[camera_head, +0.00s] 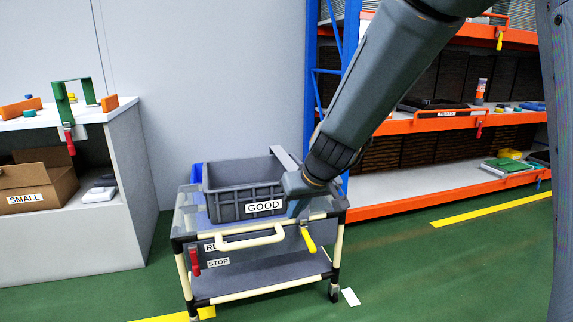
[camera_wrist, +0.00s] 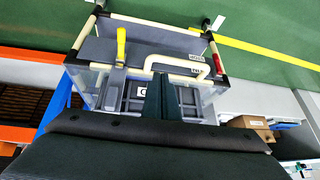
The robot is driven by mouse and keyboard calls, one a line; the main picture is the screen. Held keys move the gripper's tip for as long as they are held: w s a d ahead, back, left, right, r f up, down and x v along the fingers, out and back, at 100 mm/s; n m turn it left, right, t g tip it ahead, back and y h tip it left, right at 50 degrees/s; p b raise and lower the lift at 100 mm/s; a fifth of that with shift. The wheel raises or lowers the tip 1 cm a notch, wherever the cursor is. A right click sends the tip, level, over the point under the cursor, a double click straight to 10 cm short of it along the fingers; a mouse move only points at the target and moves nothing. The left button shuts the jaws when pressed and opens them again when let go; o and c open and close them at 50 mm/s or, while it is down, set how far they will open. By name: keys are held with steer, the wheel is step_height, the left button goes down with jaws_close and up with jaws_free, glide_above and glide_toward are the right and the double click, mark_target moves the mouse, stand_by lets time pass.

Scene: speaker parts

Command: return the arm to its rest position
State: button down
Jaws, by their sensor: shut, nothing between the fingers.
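My arm (camera_head: 385,85) reaches down from the upper right of the head view, over the right side of a cart. My gripper (camera_head: 297,206) is at the right end of the grey bin (camera_head: 232,208) labelled GOOD, which stands on the cart's top. I cannot tell whether it touches the bin. In the wrist view my gripper (camera_wrist: 157,92) shows as one narrow dark shape with its fingers together and nothing between them. The bin (camera_wrist: 188,97) is partly hidden behind it there.
The cart (camera_head: 262,291) has cream rails, a red handle and a yellow handle (camera_head: 308,240). A blue and orange shelf rack (camera_head: 430,194) stands behind at the right. A white bench (camera_head: 70,240) with a cardboard box (camera_head: 40,180) is at the left. Green floor (camera_head: 430,280) is clear at the right.

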steer(key=s+a+f+n+g, duration=0.15)
steer(key=s+a, duration=0.25)
steer(key=s, duration=0.4)
steer(key=s+a+f+g, duration=0.15)
steer(key=s+a, duration=0.25)
steer(key=s, duration=0.4)
steer(key=s+d+f+n+g+h, duration=0.2)
steer(key=s+g, duration=0.1)
steer(key=s, duration=1.4)
steer(key=d+r+m+p, duration=0.3)
steer(key=d+r+p, duration=0.7)
steer(key=r+p, duration=0.3)
steer(key=d+r+m+h+p, duration=0.1)
steer(key=d+r+m+p, duration=0.3)
steer(key=d+r+p, duration=0.6)
step_height(320, 180, up, 4)
steer(key=p, duration=0.6)
steer(key=shift+w+d, duration=0.2)
steer(key=shift+w, duration=0.15)
